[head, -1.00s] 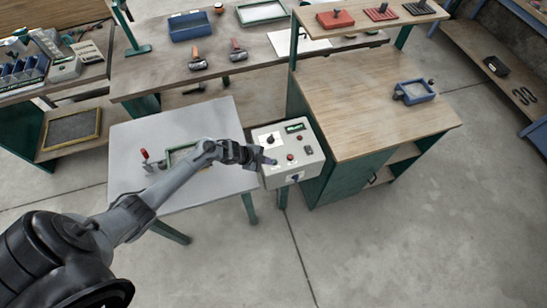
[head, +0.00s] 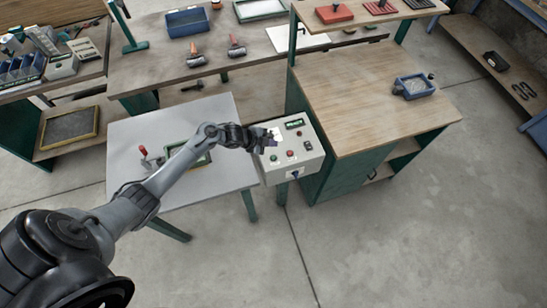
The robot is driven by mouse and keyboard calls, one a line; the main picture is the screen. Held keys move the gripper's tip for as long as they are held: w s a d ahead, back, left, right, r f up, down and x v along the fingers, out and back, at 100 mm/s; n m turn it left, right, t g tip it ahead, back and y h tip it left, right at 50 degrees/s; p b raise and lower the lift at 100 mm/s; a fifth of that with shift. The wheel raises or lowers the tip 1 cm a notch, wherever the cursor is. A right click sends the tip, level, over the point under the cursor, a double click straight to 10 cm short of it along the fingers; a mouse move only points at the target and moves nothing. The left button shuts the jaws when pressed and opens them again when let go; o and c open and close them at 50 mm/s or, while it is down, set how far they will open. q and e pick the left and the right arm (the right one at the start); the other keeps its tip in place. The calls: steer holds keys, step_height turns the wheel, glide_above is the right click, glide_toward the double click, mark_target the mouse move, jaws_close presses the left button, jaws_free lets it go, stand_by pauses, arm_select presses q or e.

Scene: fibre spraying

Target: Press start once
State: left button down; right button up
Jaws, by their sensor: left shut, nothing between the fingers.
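The control box (head: 312,163) is pale grey and stands between the light table and the wooden cabinet. Its sloped top carries a green button (head: 273,157), a red button (head: 290,153), a dark switch (head: 308,145) and a small green display (head: 295,123). Which button is start cannot be read from labels at this size. My left gripper (head: 272,138) is shut and empty, over the upper left of the panel, just beyond the green button. It hides that part of the panel. Whether it touches the panel cannot be told. My right gripper is not in view.
The light table (head: 130,130) holds a green-rimmed frame (head: 203,160) under my left arm and a red-handled clamp (head: 143,152). The wooden cabinet (head: 375,110) stands close on the box's right. The floor in front is clear.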

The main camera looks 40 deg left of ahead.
arm_select(q)
steer(key=b, duration=0.5)
glide_above(271, 158)
step_height(271, 158, down, 6)
steer(key=shift+d, duration=0.15)
steer(key=shift+f+b, duration=1.1)
steer(key=shift+f, duration=0.1)
steer(key=shift+f, duration=0.15)
stand_by(0.6)
steer(key=shift+f, duration=0.3)
steer(key=shift+f+b, duration=0.4)
steer(key=shift+b, duration=0.15)
stand_by(0.6)
steer(key=shift+r, duration=0.1)
stand_by(0.3)
steer(key=shift+r+p, duration=0.75)
steer(key=shift+p, duration=0.1)
